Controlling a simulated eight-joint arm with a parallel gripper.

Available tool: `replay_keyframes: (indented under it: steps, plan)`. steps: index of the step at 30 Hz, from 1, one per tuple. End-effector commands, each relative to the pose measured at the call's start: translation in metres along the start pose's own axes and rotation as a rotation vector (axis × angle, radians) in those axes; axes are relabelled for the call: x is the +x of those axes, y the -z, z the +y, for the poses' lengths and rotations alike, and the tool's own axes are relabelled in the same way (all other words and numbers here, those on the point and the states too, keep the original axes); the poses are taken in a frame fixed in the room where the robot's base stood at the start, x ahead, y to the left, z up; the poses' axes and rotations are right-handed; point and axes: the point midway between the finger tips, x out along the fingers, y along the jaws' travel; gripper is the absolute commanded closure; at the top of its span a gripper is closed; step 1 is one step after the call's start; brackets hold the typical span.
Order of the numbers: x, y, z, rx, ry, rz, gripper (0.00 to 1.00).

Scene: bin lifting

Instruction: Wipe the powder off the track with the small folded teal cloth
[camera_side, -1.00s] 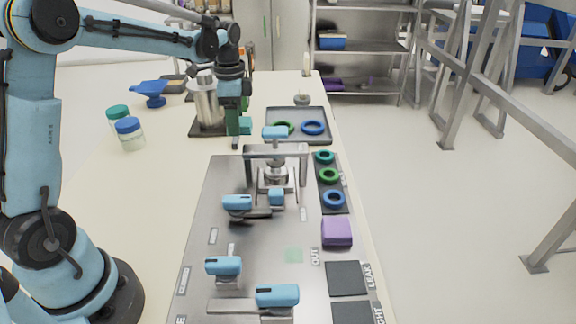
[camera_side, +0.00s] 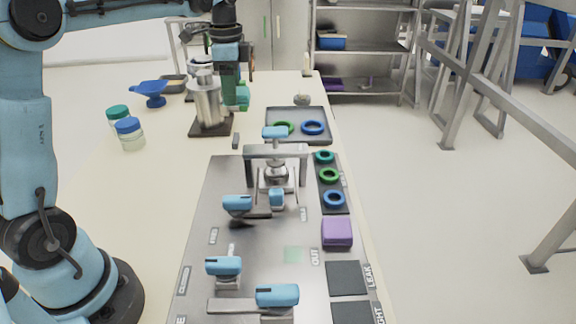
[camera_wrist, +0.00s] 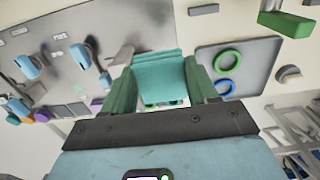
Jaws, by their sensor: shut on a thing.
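My gripper (camera_side: 235,100) is raised above the table behind the metal plate, beside the metal canister. It is shut on the small folded teal cloth (camera_side: 243,97). In the wrist view the folded cloth (camera_wrist: 158,75) sits between the two green fingers, its layers stacked. The cloth is clear of the table in the side view. I cannot make out which part is the track, and no powder is clearly visible. The steel plate (camera_side: 225,190) carries blue-handled levers and a metal bridge.
A grey tray (camera_side: 285,113) holds a green and a blue ring. The metal canister (camera_side: 207,103) stands left of my gripper. A purple block (camera_side: 337,231) lies on the plate's right side.

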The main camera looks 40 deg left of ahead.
Motion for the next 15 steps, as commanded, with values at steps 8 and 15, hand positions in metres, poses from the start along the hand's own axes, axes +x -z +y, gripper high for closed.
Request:
replay_keyframes:
  steps: [8, 15]
  plan:
    - [-0.037, 0.006, 0.005, -0.007, 0.0, 0.0, 0.66]
    - [-0.038, 0.046, 0.046, -0.125, 0.0, 0.0, 0.66]
